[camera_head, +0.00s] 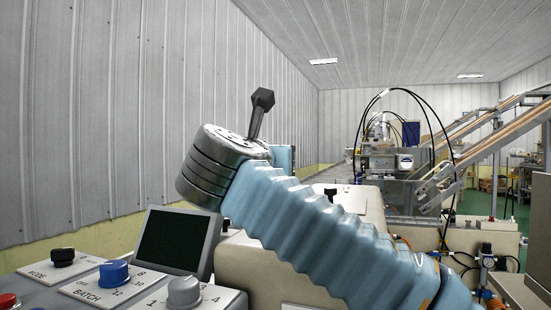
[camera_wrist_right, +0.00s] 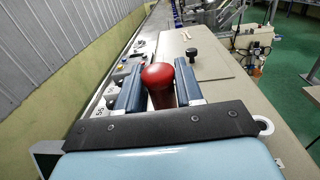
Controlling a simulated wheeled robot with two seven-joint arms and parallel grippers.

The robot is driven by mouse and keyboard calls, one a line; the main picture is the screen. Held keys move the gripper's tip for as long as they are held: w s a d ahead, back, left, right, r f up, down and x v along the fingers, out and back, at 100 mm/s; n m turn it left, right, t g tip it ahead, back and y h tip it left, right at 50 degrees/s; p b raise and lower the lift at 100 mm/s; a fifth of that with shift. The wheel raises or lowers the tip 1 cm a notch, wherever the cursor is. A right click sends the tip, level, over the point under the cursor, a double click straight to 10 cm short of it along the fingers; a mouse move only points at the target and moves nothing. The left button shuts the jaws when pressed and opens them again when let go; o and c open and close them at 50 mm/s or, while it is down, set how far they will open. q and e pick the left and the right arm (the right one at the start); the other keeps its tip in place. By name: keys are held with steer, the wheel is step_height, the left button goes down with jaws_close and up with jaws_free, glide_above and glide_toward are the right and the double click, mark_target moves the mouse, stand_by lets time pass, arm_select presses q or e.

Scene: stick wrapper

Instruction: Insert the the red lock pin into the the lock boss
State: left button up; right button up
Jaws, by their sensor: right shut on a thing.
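The red lock pin (camera_wrist_right: 160,88) shows in the right wrist view as a rounded red head with a darker red body below it. My right gripper (camera_wrist_right: 159,70) has its two blue-padded fingers on either side of the pin and is shut on it. The pin's lower end is hidden behind the dark gripper plate. In the head view my right arm reaches in from the lower right, and I cannot make out its fingers or the pin there. I cannot pick out the lock boss in either view. My left gripper is not in view.
A beige machine cover with a black knob (camera_wrist_right: 192,53) lies beyond the fingers; the knob also shows in the head view (camera_head: 331,192). A control panel with a blue dial (camera_head: 114,271), a grey dial (camera_head: 184,291) and a dark screen (camera_head: 173,241) stands at lower left. A ribbed wall runs along the left.

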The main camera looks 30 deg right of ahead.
stand_by(0.4)
steer(key=shift+p, duration=0.4)
steer(key=shift+p, duration=0.3)
stand_by(0.3)
steer(key=shift+f+b, duration=1.3)
steer(key=shift+f, duration=0.75)
steer(key=o, duration=1.1)
steer(key=v, duration=1.4)
steer(key=shift+p, duration=0.3)
